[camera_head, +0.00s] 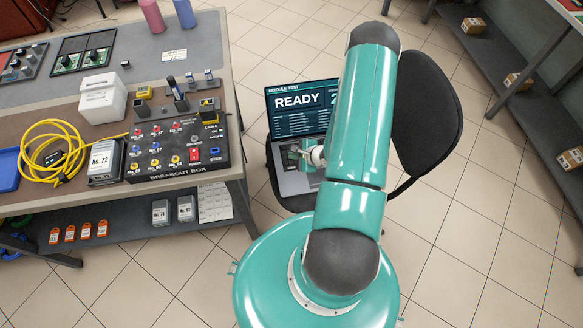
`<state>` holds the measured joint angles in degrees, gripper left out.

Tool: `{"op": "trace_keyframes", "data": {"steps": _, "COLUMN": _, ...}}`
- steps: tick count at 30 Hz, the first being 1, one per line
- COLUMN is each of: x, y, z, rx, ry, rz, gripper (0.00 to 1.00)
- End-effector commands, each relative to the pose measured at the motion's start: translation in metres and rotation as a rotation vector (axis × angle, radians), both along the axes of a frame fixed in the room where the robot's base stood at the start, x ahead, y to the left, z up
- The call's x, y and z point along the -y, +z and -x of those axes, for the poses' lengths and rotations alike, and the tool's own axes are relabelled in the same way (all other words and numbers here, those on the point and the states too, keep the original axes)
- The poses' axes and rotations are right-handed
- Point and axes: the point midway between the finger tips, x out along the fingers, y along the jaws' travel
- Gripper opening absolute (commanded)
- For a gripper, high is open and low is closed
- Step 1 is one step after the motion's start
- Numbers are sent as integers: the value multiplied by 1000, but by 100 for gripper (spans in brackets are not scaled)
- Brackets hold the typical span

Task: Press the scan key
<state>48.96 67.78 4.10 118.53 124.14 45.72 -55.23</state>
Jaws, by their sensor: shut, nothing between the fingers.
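An open laptop (298,183) sits on the seat of a black chair. Its screen (297,100) is lit and reads "MODULE TEST" and "READY", with a large character at the right partly covered by my arm. My gripper (304,152) shows small over the laptop's keyboard area, left of my arm. It is shut and empty. I cannot tell whether it touches the laptop. No key marked scan can be made out; part of the keyboard is hidden by my gripper and arm.
The chair's backrest (424,115) rises right of my arm. A workbench at the left holds a black breakout box (172,165), a coiled yellow cable (42,160) and a white box (102,99). Shelves with small cartons (474,25) stand at the right. Tiled floor lies clear between.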

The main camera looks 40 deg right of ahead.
Motion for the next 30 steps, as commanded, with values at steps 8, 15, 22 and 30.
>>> {"op": "trace_keyframes", "data": {"steps": 8, "x": -1, "y": -39, "z": 0, "rx": -1, "ry": -1, "rz": -3, "gripper": 0}}
{"op": "trace_keyframes", "data": {"steps": 15, "x": -1, "y": -61, "z": 0, "rx": -1, "ry": 0, "rz": -1, "gripper": 0}}
{"op": "trace_keyframes", "data": {"steps": 22, "x": 0, "y": -65, "z": 0, "rx": 0, "ry": 0, "rz": 0, "gripper": 0}}
{"op": "trace_keyframes", "data": {"steps": 30, "x": 0, "y": -65, "z": 0, "rx": 0, "ry": 0, "rz": 0, "gripper": 0}}
